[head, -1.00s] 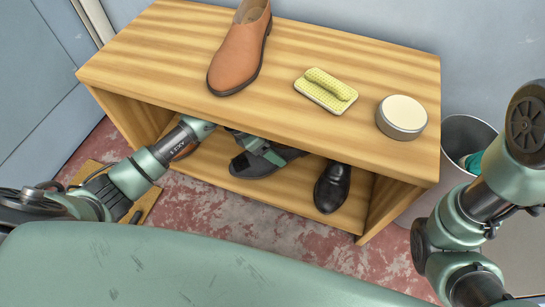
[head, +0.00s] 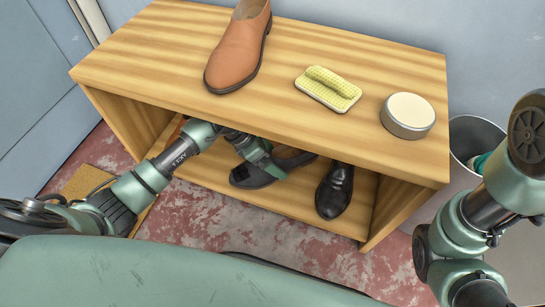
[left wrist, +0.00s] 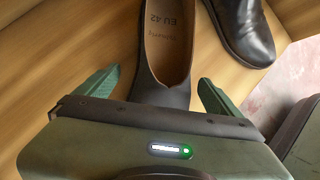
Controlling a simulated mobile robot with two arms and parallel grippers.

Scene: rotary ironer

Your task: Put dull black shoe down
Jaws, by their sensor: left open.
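The dull black shoe (head: 250,178) rests on the lower shelf of the wooden bench, partly hidden by my left gripper (head: 264,160). In the left wrist view the shoe (left wrist: 166,50) shows its tan insole marked EU 42. My left gripper (left wrist: 160,78) is open, with one green finger on each side of the shoe. Whether the fingers touch it I cannot tell. A glossier black shoe (head: 335,190) stands to its right on the same shelf and also shows in the left wrist view (left wrist: 241,28). My right arm is at the right edge; its gripper is out of view.
The wooden bench (head: 190,55) has a top board low over the shelf. On top are a brown shoe (head: 238,55), a yellow sponge brush (head: 328,88) and a round tin (head: 407,115). A grey bin (head: 470,135) stands at the right.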

